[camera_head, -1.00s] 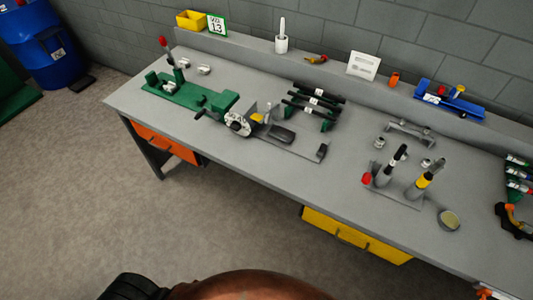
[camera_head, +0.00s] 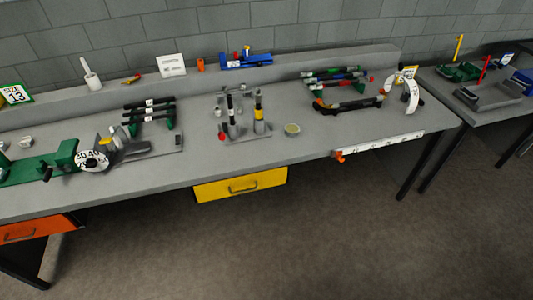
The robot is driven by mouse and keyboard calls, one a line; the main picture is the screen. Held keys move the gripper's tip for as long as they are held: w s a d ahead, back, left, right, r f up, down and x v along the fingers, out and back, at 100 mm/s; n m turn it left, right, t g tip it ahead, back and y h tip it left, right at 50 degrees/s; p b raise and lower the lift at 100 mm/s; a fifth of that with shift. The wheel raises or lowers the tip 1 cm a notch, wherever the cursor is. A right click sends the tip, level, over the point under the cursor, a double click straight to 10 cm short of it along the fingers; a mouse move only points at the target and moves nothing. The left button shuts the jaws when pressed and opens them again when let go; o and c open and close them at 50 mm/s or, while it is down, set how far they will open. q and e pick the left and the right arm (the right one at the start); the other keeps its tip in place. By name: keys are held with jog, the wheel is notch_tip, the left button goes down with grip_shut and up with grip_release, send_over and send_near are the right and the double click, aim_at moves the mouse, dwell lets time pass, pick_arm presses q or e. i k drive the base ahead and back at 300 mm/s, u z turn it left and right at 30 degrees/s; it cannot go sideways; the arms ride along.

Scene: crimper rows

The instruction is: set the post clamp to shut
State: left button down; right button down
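No part in view can be named the post clamp for certain. A grey fixture (camera_head: 247,136) stands mid-bench with a black-banded upright (camera_head: 232,117), a yellow-and-black upright (camera_head: 258,114) and a red knob (camera_head: 221,136) at its left. A green machine (camera_head: 40,166) with a white numbered dial (camera_head: 91,160) sits at the left, cut by the picture's edge. On the right table are a red upright lever (camera_head: 483,68) and a yellow upright (camera_head: 458,47) near green and grey parts. Whether any clamp is open or shut is too small to tell. Neither gripper is in view.
The long grey bench (camera_head: 330,155) has an orange drawer (camera_head: 36,228) and a yellow drawer (camera_head: 240,185) below. Racks of dark tools (camera_head: 150,113) and coloured-handled tools (camera_head: 338,84) stand on it. A blue tray (camera_head: 246,62) sits on the back ledge. Open floor lies in front.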

aim_at(222, 135)
jog(key=z, duration=0.5)
jog(key=k, duration=0.15)
jog(key=u, duration=1.55)
jog(key=i, duration=1.3)
jog(key=z, duration=0.2)
